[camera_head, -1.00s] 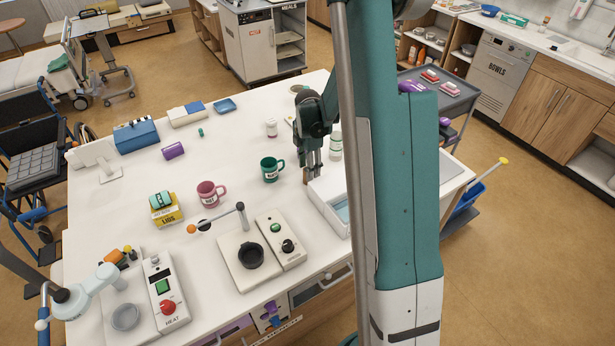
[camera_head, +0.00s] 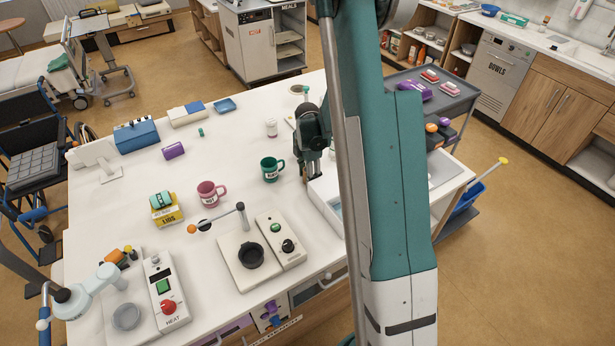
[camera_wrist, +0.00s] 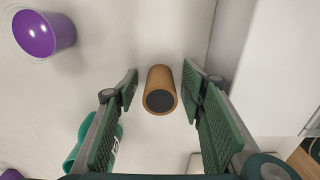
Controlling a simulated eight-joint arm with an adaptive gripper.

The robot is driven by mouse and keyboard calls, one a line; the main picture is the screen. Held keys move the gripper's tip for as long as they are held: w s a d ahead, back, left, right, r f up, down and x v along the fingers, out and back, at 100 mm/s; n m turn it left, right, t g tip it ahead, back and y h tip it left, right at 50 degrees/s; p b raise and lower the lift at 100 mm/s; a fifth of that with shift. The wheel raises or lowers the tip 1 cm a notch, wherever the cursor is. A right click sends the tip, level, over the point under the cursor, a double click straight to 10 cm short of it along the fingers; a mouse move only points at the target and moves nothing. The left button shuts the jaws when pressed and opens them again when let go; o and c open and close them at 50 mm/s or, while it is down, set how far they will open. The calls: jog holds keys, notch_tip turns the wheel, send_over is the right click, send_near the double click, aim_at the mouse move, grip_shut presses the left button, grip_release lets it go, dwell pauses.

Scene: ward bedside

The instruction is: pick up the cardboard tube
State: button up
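The cardboard tube (camera_wrist: 160,91) is a short brown cylinder with a dark end facing the wrist camera. In the wrist view it sits between the two fingers of my gripper (camera_wrist: 160,88), with a gap on each side. The fingers are open, with green ridged pads, and do not visibly touch it. In the head view my gripper (camera_head: 308,172) is low over the table, right of the green mug (camera_head: 269,170); the tube cannot be made out clearly there, and my arm hides part of that area.
A white tray (camera_head: 326,202) stands close to the right of my gripper. A pink mug (camera_head: 209,193) and a purple cylinder (camera_head: 173,151) stand farther left on the white table (camera_head: 235,145).

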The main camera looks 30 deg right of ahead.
jog(key=c, duration=0.9)
jog(key=shift+o, duration=0.2)
jog(key=shift+r, duration=0.2)
jog(key=shift+r, duration=4.8)
